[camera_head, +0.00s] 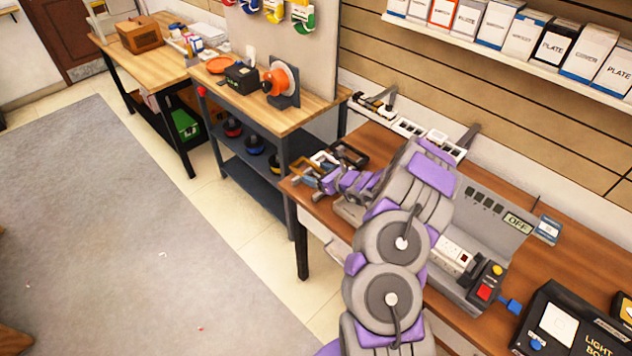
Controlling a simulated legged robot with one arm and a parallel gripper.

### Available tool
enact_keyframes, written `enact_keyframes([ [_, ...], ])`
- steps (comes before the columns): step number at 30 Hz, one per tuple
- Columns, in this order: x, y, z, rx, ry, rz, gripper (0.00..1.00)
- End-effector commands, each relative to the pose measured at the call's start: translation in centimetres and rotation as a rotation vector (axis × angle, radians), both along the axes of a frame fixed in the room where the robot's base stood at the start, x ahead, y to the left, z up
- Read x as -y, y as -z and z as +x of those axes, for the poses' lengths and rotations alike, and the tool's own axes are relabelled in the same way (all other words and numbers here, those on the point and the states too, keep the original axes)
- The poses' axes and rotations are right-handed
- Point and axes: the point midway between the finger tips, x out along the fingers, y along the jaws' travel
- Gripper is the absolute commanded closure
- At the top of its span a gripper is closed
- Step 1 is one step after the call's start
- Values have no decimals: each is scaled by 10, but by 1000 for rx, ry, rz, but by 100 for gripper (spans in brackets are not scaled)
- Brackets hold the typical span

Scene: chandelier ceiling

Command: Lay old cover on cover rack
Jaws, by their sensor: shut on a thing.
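My gripper (325,172) is at the left end of the wooden bench, at the end of my grey and purple arm. It is shut on a small brownish frame-like piece (302,168), which looks like the old cover. The hold is small and partly hidden by the fingers. A long white rack (408,127) with several slots or plates runs along the back of the bench against the wall. It looks like the cover rack. My gripper is in front of and to the left of it, apart from it.
A grey test panel marked OFF (490,215) with red and yellow buttons stands behind my arm. A black light box (570,325) is at the lower right. A shelf of boxes (520,38) hangs above. Another workbench (270,115) stands left.

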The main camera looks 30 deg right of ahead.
Motion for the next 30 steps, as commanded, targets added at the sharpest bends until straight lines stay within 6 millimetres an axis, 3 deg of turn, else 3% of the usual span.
enact_keyframes([
  [4,-1,4,8,1,-1,-3,52],
  [10,-3,35,6,0,-2,-2,52],
  [27,-2,43,7,2,0,0,52],
  [28,-1,43,7,2,0,0,19],
  [30,-1,42,7,2,0,0,12],
])
